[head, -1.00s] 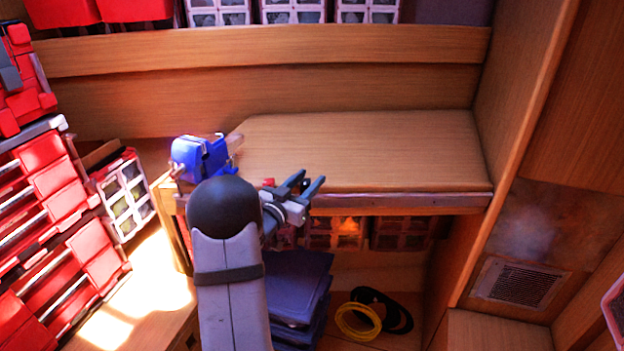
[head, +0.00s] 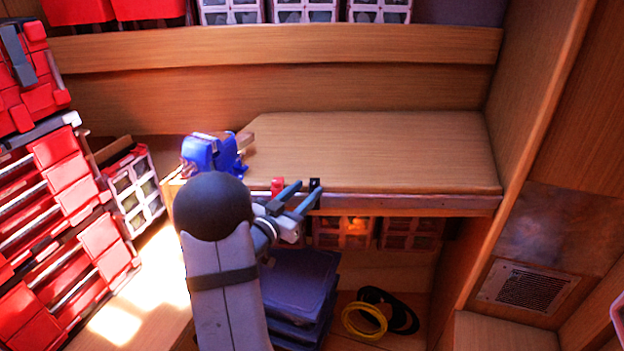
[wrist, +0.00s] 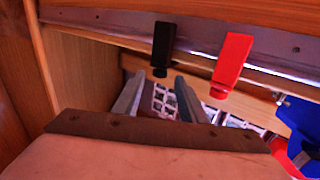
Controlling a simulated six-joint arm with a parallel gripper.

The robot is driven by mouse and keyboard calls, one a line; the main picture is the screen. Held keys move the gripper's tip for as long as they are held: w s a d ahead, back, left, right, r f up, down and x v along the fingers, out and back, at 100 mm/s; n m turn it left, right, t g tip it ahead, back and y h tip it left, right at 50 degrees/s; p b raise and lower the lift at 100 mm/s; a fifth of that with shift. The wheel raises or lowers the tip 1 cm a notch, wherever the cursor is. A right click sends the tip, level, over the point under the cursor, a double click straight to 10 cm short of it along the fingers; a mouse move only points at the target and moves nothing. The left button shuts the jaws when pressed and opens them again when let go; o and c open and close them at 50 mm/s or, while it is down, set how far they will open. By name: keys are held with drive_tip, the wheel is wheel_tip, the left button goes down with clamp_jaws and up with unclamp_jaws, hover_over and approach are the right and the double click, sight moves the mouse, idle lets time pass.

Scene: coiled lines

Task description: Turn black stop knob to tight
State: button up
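The black stop knob (wrist: 163,45) hangs as a small block on the metal rail at the bench's front edge, with a rounded lower end. It also shows in the head view (head: 315,184). A similar red stop (wrist: 232,62) is to its right in the wrist view and to its left in the head view (head: 277,186). My gripper (head: 308,190) is open and empty, its fingertips close to the black knob. In the wrist view, the gripper (wrist: 159,79) has its two fingers apart below the knob, roughly centred on it. I cannot see contact.
A blue vise (head: 210,155) sits at the bench's left end; the bench top (head: 370,150) is otherwise clear. A yellow coil (head: 363,320) and a black coil lie on the floor. Red drawers (head: 60,230) stand at the left.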

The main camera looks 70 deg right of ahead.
sight(312, 184)
drive_tip(key=shift+p+x, duration=2.45)
drive_tip(key=shift+x, duration=0.05)
drive_tip(key=shift+r, duration=0.1)
clamp_jaws()
